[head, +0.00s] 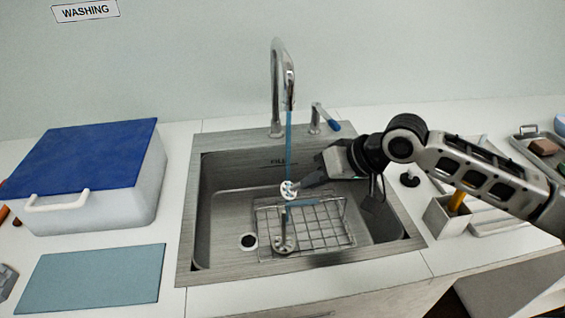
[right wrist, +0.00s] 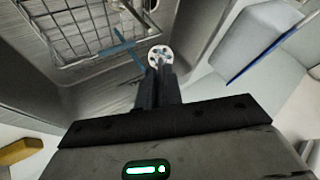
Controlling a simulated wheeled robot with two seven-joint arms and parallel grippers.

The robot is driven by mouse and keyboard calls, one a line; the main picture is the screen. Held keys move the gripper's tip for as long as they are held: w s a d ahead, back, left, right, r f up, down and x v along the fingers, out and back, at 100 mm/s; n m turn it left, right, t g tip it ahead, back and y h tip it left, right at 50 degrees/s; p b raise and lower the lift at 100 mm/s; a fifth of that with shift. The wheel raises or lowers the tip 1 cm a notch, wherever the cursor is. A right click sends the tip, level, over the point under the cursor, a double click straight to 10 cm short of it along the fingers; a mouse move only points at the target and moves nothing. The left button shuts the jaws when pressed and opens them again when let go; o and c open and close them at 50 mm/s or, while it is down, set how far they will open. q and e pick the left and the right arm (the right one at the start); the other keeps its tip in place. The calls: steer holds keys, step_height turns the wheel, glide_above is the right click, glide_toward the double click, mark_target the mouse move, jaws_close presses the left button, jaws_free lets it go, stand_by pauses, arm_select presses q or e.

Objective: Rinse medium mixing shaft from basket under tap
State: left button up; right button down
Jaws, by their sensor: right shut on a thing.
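My right gripper (head: 303,184) reaches into the sink from the right and is shut on the mixing shaft. A pale disc with holes (head: 289,190) shows at its fingertips, also in the right wrist view (right wrist: 160,55). Below it a grey rod with a wheel-like end (head: 285,244) stands over the basket; I cannot tell whether it is the same shaft. The tap (head: 277,85) runs a blue stream (head: 289,140) down to the disc. The wire basket (head: 325,240) lies in the sink (head: 225,225). My left gripper is not in view.
A white box with a blue lid (head: 90,160) and a teal mat (head: 90,278) are left of the sink. A tap lever (head: 325,115) stands behind it. A grey holder (head: 447,215) and a tray (head: 530,145) are on the right. The sink's left side is clear.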

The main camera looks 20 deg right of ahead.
stand_by(0.5)
steer(key=s+r, duration=0.4)
steer(key=s, duration=0.1)
steer(key=shift+a, duration=0.2)
stand_by(0.6)
